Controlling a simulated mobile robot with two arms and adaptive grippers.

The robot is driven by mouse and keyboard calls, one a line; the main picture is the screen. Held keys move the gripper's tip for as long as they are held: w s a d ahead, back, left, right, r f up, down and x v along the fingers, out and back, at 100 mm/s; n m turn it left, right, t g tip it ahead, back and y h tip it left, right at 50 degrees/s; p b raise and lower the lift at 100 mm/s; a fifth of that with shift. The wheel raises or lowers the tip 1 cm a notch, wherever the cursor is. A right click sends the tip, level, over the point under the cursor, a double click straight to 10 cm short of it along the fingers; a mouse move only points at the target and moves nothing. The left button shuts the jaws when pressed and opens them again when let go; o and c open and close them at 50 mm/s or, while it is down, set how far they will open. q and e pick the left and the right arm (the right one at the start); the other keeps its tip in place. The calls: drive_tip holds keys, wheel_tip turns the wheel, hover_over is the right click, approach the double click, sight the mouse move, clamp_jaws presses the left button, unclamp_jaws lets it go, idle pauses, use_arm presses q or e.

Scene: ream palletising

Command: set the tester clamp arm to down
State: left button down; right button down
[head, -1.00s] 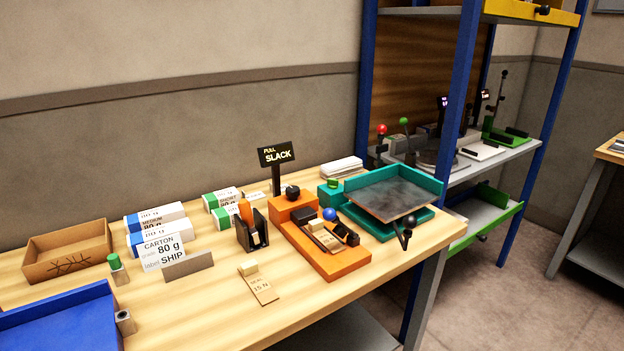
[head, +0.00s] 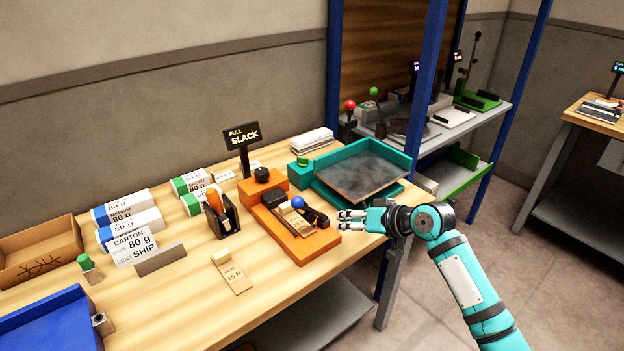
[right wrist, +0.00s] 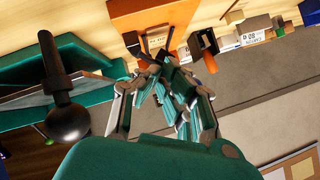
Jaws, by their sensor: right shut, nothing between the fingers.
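The tester is an orange base (head: 318,245) on the bench with a black sign (head: 243,135) reading PULL SLACK. A blue ball knob (head: 298,202) and a short black arm (head: 316,217) sit over its right part; I cannot tell whether that arm is up or down. A tan strip (head: 293,222) lies along the base. My right gripper (head: 340,220) is shut and empty, just right of the black arm, pointing left towards it. In the right wrist view, the gripper's fingers (right wrist: 155,62) are near the orange base (right wrist: 160,15). My left gripper is not in view.
A teal tray unit (head: 345,155) with a grey plate stands behind my right gripper; its black ball-ended handle (right wrist: 62,110) shows close in the right wrist view. A tan card (head: 232,275) with a block lies in front. An orange-and-black dispenser (head: 222,215) stands left.

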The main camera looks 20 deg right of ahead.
wheel_tip(320, 180, up, 12)
drive_tip(key=w+d+t+y, duration=0.1)
drive_tip(key=w+t+y, duration=0.1)
drive_tip(key=w, duration=0.1)
drive_tip(key=p, duration=0.5)
hover_over(309, 211)
drive_tip(key=f, duration=0.3)
drive_tip(key=d+f, duration=0.1)
drive_tip(key=f, duration=0.1)
drive_tip(key=shift+w+f, duration=0.2)
drive_tip(key=shift+w, duration=0.05)
drive_tip(key=shift+s+a+f, duration=0.25)
drive_tip(key=shift+s+f, duration=0.05)
drive_tip(key=shift+f, duration=0.15)
drive_tip(key=shift+a, duration=0.15)
